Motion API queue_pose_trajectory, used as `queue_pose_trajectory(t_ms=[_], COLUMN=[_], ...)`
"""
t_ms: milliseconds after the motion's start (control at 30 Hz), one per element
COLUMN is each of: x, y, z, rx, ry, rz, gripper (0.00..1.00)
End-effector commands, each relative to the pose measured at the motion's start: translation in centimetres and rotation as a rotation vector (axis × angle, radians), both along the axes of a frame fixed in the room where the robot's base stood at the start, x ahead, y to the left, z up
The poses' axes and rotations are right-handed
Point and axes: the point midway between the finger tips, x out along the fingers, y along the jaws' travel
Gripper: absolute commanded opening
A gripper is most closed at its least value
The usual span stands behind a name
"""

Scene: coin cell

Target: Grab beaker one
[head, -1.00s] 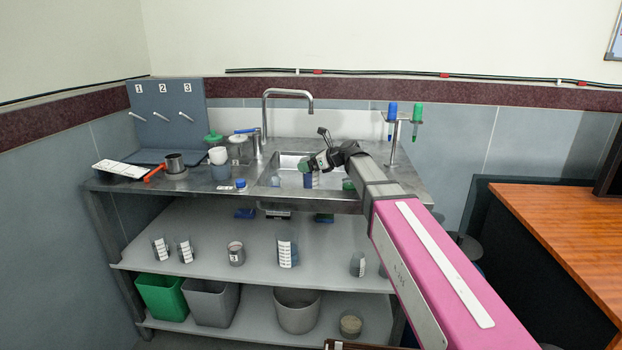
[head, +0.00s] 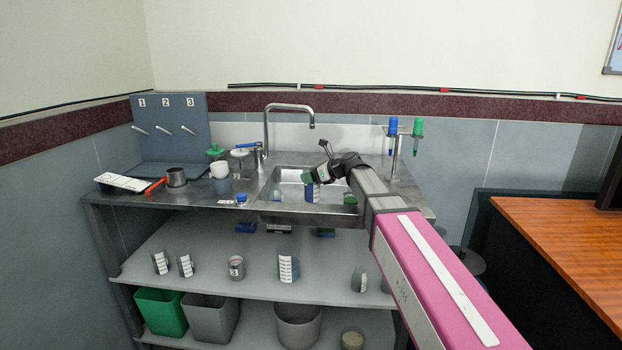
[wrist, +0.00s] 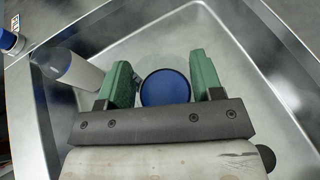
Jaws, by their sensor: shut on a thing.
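My gripper (head: 309,178) is over the sink, at the end of my arm reaching from the right. In the wrist view its two green fingers (wrist: 164,78) stand on either side of a round blue vessel (wrist: 165,88), seen from above, and are shut on it.
The steel sink basin (wrist: 225,25) surrounds the gripper. A clear labelled vessel (wrist: 72,68) lies close to the left finger. A blue-capped bottle (head: 241,200) stands on the counter. The tap (head: 290,107) rises behind. Several labelled beakers (head: 288,267) stand on the shelf below.

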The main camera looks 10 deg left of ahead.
Motion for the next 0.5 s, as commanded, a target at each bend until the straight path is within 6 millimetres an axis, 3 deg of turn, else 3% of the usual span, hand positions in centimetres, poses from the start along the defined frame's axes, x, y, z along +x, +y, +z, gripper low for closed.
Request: queue_pose_trajectory(t_ms=[500], x=[0.0], y=[0.0], z=[4.8], rx=[0.001], ry=[-0.003], rz=[0.0], gripper=[0.14])
